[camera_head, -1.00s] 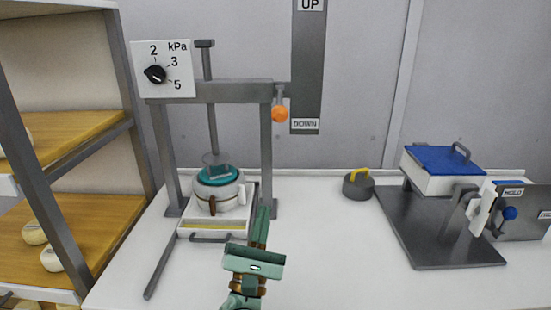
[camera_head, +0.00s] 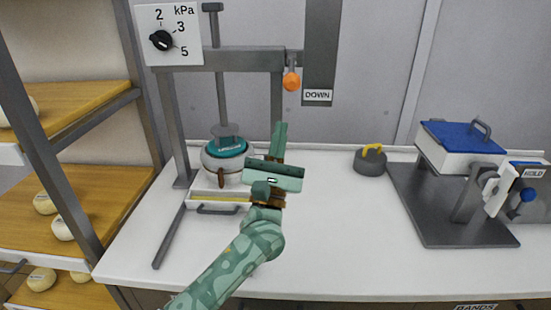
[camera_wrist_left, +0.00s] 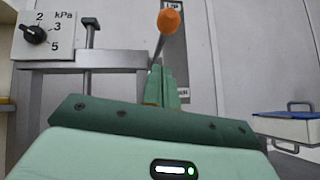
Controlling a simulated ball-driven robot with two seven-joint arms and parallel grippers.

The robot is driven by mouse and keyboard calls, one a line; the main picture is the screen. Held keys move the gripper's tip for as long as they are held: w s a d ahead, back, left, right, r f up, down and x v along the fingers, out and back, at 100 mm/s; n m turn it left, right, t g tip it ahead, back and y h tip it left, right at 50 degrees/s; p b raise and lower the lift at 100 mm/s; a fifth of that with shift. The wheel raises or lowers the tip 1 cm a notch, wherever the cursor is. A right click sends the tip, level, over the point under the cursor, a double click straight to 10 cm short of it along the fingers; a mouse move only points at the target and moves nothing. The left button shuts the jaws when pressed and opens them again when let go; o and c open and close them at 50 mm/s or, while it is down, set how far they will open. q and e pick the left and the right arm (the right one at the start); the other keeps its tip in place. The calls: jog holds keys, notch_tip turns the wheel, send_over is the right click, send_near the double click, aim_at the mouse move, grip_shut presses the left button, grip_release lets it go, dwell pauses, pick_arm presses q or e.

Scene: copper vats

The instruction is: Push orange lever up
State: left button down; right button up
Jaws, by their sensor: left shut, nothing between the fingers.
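The orange lever knob (camera_head: 291,81) hangs at the right end of the press crossbar, just left of the dark strip (camera_head: 321,50) and above its DOWN label. In the left wrist view the orange knob (camera_wrist_left: 169,20) sits at the end of a thin grey rod, above and beyond the fingers. My left gripper (camera_head: 279,134) is shut and empty, with its fingers pointing up. In the head view it shows below the knob, with a gap between them. The left gripper also shows in the left wrist view (camera_wrist_left: 160,85). My right gripper is not in view.
The press frame (camera_head: 235,60) holds a pot (camera_head: 222,160) under its plate at left, with a pressure dial (camera_head: 160,40) above. A dark weight (camera_head: 370,161) with a yellow handle and a blue-lidded device (camera_head: 455,150) stand right. The table middle is clear.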

pick_arm(q)
jog(key=r, duration=0.1)
jog(key=w+r, duration=0.1)
jog(key=r, duration=0.1)
jog(key=d+r+p, duration=0.1)
jog(key=r, duration=0.1)
jog(key=shift+w+r, duration=0.15)
jog(key=shift+r, duration=0.05)
